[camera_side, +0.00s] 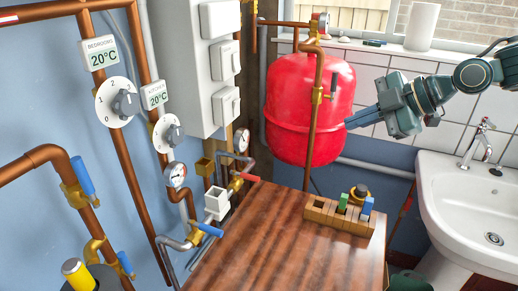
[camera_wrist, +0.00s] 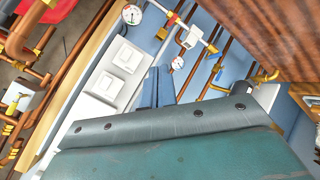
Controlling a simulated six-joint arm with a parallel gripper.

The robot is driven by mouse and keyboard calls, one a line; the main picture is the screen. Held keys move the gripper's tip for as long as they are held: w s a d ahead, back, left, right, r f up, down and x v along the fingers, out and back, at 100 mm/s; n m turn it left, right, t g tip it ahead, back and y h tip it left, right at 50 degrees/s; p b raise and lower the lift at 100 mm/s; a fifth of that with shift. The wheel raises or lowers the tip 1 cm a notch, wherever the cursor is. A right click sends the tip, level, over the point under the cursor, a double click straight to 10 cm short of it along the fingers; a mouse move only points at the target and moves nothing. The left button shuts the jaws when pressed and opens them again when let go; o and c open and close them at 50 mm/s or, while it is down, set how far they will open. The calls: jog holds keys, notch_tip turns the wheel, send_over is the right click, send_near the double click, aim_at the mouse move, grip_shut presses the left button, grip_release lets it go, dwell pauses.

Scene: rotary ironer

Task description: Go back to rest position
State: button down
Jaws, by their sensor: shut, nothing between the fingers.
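My gripper (camera_side: 348,123) is in the upper right of the side view, coming in from the right on my green-grey arm. It points left, in front of the white tiles and close to the right side of the red tank (camera_side: 310,105) in the picture. Its fingers are shut and empty, held clear above the wooden worktop (camera_side: 265,235). In the wrist view the closed blue fingers (camera_wrist: 157,88) show beyond the green gripper body, with nothing between them. I cannot tell from the picture whether the fingers are apart from the tank in depth.
A wooden block holder (camera_side: 320,213) with coloured pieces stands on the worktop. Copper pipes (camera_side: 118,120) with valves and dials run along the left wall. A white basin (camera_side: 455,190) with a tap stands at the right.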

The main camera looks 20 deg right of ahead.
jog(key=s+d+m+g+h, duration=0.1)
jog(key=s+d+m, duration=0.3)
jog(key=s, duration=0.5)
jog(key=s+d+m+g+h, duration=0.1)
jog(key=s+d+m+h, duration=0.2)
jog(key=s+m, duration=0.5)
jog(key=s+d+f+m+h, duration=0.1)
jog(key=s+d+m, duration=0.3)
jog(key=s, duration=0.7)
jog(key=shift+d+m+g+h, duration=0.4)
jog(key=shift+m+h, duration=0.4)
jog(key=shift+m, duration=0.1)
jog(key=shift+w+f, duration=0.1)
